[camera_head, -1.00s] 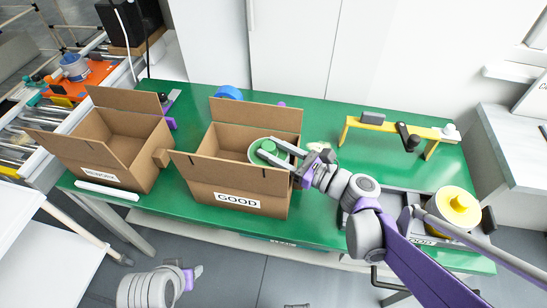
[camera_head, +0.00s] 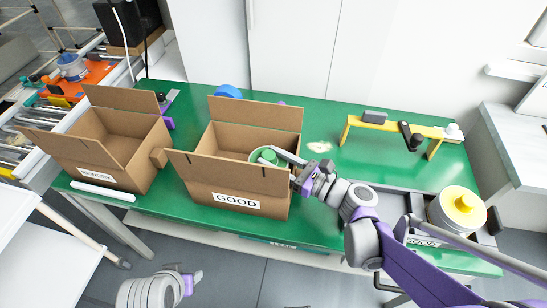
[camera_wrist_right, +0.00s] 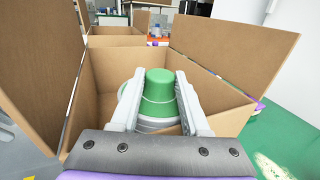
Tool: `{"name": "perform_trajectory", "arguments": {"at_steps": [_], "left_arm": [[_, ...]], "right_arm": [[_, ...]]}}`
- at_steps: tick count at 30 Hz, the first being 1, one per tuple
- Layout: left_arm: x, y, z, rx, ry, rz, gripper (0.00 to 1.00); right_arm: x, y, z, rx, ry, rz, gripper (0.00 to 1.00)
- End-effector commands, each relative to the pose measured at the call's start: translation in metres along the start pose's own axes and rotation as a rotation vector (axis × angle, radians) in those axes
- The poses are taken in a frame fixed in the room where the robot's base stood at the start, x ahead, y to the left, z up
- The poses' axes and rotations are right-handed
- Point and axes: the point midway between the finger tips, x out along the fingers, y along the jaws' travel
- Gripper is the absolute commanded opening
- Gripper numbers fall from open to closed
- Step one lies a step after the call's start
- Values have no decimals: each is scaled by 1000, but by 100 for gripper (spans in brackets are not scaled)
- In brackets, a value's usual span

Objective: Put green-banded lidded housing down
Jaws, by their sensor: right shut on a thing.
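The green-banded lidded housing (camera_head: 266,156) is inside the cardboard box labelled GOOD (camera_head: 236,203), near its right side. My right gripper (camera_head: 283,163) reaches over the box's right edge and is shut on the housing. In the right wrist view the housing (camera_wrist_right: 159,95) shows a green top between my two fingers (camera_wrist_right: 160,108), with the box walls (camera_wrist_right: 108,72) around it. Its underside is hidden, so I cannot tell whether it touches the box floor. My left gripper (camera_head: 190,283) is at the bottom left, away from the table; its jaws are too small to judge.
A second cardboard box (camera_head: 97,178) with a partly legible label stands to the left on the green table (camera_head: 330,235). A yellow bridge-shaped fixture (camera_head: 385,126) is at the back right. A yellow-topped cylinder (camera_head: 462,205) stands at the far right. Open box flaps rise around the gripper.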

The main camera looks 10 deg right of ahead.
Motion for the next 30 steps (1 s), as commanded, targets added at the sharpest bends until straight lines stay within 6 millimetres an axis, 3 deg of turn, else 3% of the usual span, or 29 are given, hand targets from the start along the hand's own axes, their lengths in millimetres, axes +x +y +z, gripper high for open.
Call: {"name": "perform_trajectory", "arguments": {"at_steps": [1, 5, 13, 18, 30], "left_arm": [[0, 0, 0, 0, 0, 0, 50], [1, 0, 0, 0, 0, 0, 50], [0, 0, 0, 0, 0, 0, 50], [-12, 0, -5, 0, 5, 0, 50], [-16, 0, -6, 0, 6, 0, 50]], "right_arm": [[-1, 2, -4, -6, 10, 1, 51], [-1, 2, -5, -7, 12, 2, 74], [-1, 2, -5, -7, 12, 1, 75], [-3, 2, 11, -7, 11, 0, 75], [-92, 0, 10, -5, 9, -5, 75]]}}
